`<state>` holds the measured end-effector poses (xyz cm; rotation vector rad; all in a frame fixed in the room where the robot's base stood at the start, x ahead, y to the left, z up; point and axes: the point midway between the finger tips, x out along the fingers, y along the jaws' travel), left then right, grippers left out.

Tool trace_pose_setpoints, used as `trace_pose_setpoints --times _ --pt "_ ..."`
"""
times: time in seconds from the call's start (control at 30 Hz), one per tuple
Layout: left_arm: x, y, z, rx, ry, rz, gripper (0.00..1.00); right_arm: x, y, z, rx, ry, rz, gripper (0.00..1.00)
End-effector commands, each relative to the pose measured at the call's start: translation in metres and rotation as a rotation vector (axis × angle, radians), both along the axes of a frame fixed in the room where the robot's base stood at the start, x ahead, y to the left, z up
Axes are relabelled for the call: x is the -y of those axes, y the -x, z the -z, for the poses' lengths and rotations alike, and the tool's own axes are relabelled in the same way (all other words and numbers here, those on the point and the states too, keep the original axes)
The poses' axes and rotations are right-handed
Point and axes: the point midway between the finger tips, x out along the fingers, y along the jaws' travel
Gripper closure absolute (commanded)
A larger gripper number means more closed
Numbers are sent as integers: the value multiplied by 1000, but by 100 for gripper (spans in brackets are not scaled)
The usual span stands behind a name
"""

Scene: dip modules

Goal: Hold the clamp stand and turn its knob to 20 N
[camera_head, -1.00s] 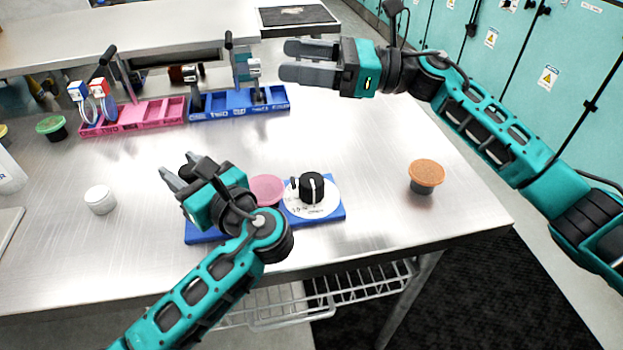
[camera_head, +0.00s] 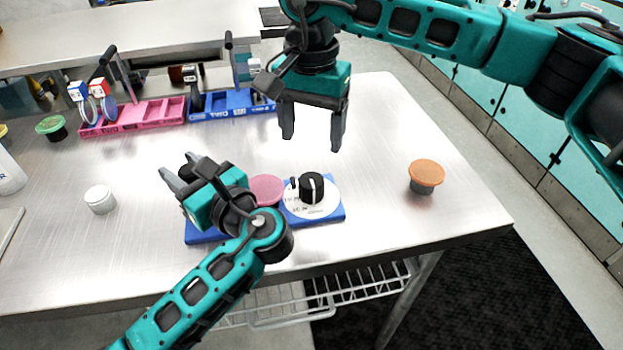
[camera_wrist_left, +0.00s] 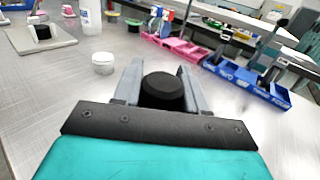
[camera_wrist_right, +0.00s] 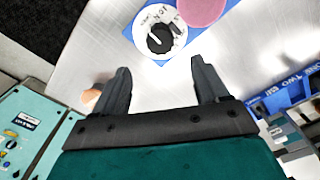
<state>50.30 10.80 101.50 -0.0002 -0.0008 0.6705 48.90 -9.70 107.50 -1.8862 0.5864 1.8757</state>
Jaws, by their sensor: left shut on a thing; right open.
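The clamp stand has a blue base (camera_head: 334,216) on the metal table. At its right end is a white dial (camera_head: 325,205) with a black knob (camera_head: 311,187) bearing a white line. In the right wrist view the knob (camera_wrist_right: 158,39) and its dial lie beyond the fingers. My left gripper (camera_head: 180,172) is shut on the stand's black post (camera_wrist_left: 162,92), seen between its fingers in the left wrist view. My right gripper (camera_head: 312,138) is open and empty, pointing down above and behind the knob. The dial's numbers are too small to read surely.
A pink disc (camera_head: 266,190) sits beside the dial. An orange-lidded jar (camera_head: 426,176) stands to the right and a white jar (camera_head: 100,199) to the left. Pink (camera_head: 135,119) and blue (camera_head: 207,113) trays lie at the back. The table's front edge is close to the stand.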

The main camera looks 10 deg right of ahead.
Motion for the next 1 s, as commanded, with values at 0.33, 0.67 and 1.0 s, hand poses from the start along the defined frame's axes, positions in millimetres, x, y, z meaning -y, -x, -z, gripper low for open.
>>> trace_pose_setpoints --times 0.33,0.67,1.0 --pt "0 0 0 1 1 0 100 0 1 68 -6 -3 0 26" --pt "0 0 0 0 0 1 100 -1 1 109 -4 -5 0 26" --pt "0 0 0 0 0 1 100 -1 1 112 -2 -5 0 27"
